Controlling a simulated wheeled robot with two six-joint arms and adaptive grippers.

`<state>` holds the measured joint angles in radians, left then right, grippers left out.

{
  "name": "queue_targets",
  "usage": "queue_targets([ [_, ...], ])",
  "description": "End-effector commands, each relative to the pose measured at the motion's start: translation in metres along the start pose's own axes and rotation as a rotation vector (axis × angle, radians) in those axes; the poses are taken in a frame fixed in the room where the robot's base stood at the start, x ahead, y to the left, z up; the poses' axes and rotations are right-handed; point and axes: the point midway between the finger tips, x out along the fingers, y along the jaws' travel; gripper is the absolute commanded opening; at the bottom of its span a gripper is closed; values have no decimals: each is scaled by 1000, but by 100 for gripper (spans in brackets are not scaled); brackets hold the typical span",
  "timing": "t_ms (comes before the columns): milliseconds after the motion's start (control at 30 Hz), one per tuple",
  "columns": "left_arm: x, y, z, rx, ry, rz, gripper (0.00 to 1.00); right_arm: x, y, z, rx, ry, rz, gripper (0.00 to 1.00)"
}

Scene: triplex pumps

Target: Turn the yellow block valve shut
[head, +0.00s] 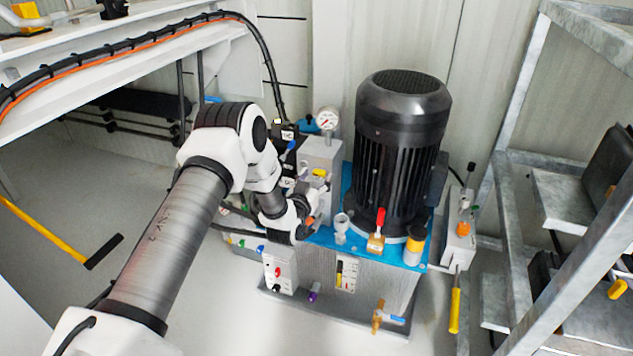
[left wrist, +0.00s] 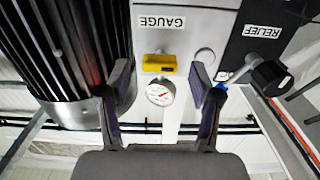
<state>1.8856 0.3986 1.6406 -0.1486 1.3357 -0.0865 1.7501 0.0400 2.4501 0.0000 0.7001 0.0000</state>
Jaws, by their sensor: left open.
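The yellow block valve handle (left wrist: 160,63) lies crosswise below the upside-down GAUGE label in the left wrist view. In the head view it is a small yellow piece (head: 320,172) on the grey block beside the motor. A round white pressure gauge (left wrist: 160,93) sits next to it; the gauge also shows in the head view (head: 327,119). My left gripper (left wrist: 160,80) is open and faces the block, with the handle between the lines of its two fingertips and no visible contact. In the head view my left gripper (head: 306,205) is beside the block and partly hides it.
A black finned motor (head: 400,130) stands right of the block. A black RELIEF block (left wrist: 262,32) with a blue-marked lever is close to one finger. A red-handled valve (head: 380,220) stands on the blue plate. Grey metal racks (head: 510,170) are at the right.

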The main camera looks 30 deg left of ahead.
Motion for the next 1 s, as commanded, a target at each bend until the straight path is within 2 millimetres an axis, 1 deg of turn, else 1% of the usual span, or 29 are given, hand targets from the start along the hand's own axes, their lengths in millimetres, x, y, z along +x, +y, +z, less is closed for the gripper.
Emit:
queue_targets([
  [100,7,0,0,0,-1,0,64,2,0,0,0,0,0,40],
  [267,7,0,0,0,-2,0,64,2,0,0,0,0,0,40],
  [300,7,0,0,0,-2,0,61,2,0,0,0,0,0,40],
  [367,7,0,0,0,-2,0,39,2,0,0,0,0,0,40],
  [400,7,0,0,0,-2,0,25,2,0,0,0,0,0,40],
  [467,7,0,0,0,-2,0,4,2,0,0,0,0,0,40],
  [767,7,0,0,10,-1,0,4,0,0,0,0,0,0,40],
  [1000,7,0,-2,83,-2,0,4,-7,0,0,0,0,0,40],
])
